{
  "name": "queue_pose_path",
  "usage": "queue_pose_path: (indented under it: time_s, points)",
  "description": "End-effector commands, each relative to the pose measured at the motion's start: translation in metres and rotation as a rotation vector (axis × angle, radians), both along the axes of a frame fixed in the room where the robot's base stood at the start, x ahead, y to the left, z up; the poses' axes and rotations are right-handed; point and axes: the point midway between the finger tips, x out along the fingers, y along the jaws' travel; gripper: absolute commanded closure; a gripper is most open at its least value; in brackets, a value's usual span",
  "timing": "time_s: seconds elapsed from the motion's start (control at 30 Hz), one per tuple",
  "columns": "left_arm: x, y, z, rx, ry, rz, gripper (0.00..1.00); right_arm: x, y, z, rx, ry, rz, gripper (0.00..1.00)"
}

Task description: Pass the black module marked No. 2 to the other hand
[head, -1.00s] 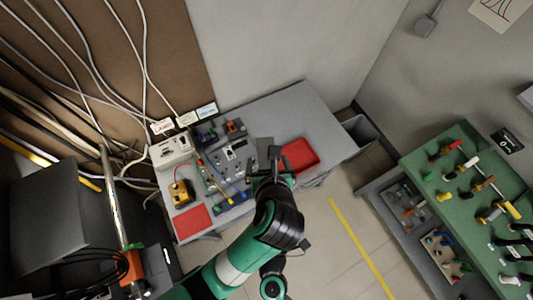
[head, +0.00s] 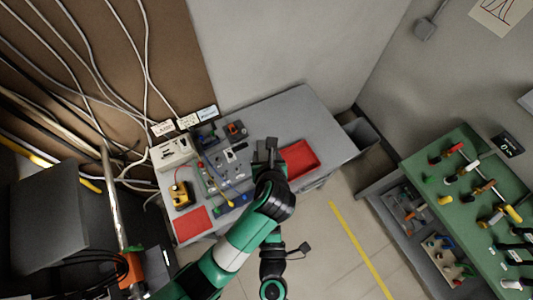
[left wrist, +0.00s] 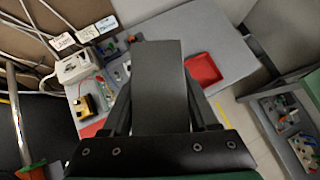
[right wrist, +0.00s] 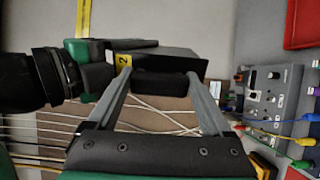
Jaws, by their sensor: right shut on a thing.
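The black module (right wrist: 165,58) shows in the right wrist view with a yellow label marked 2 near its left end. My right gripper (right wrist: 160,80) is shut on it, with one grey finger on each side. My left gripper (head: 266,150) is over the front of the bench in the head view. Its black and green parts reach the label end of the module from the left in the right wrist view. In the left wrist view a dark slab (left wrist: 160,85) fills the space between the left fingers; whether they clamp it cannot be told.
The grey bench (head: 310,115) holds a red tray (head: 300,160), a red mat (head: 193,224), a yellow instrument (head: 181,196), a white box (head: 173,151) and a panel with coloured cables (head: 225,172). A green tool board (head: 465,200) stands at right. The bench's back right is clear.

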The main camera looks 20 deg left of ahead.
Motion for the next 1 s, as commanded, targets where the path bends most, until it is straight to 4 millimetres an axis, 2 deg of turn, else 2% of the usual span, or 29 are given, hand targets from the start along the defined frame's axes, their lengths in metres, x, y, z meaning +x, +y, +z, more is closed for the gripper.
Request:
queue_pose_path:
  time_s: [0.03, 0.23, 0.37, 0.4, 0.47, 0.77, 0.87, 1.0]
  points:
    - [0.000, 0.000, 0.000, 0.001, 0.000, 0.001, 0.64, 0.001, 0.000, 0.001, 0.003, -0.001, -0.002, 1.00]
    - [0.000, 0.000, 0.000, 0.000, 0.001, 0.001, 1.00, 0.001, -0.001, 0.001, 0.003, -0.001, -0.003, 1.00]
    - [0.000, 0.000, 0.000, 0.000, 0.001, 0.001, 1.00, 0.001, -0.001, 0.001, 0.003, -0.001, -0.004, 1.00]
    - [0.000, 0.000, 0.001, 0.000, -0.001, 0.001, 1.00, 0.001, -0.001, 0.001, 0.003, -0.001, -0.004, 0.10]
    - [0.000, 0.000, 0.001, 0.000, -0.001, 0.001, 1.00, 0.001, -0.001, 0.001, 0.003, -0.001, -0.004, 0.00]
    - [0.000, 0.000, 0.001, 0.000, -0.002, 0.001, 1.00, -0.004, -0.001, 0.000, 0.001, 0.000, -0.001, 0.00]
    - [0.000, 0.000, 0.001, 0.000, -0.002, 0.001, 1.00, -0.016, -0.005, -0.001, 0.001, 0.001, 0.001, 0.00]
    - [0.000, 0.000, 0.001, 0.000, -0.002, 0.001, 1.00, -0.046, -0.014, -0.001, 0.001, 0.003, 0.004, 0.00]
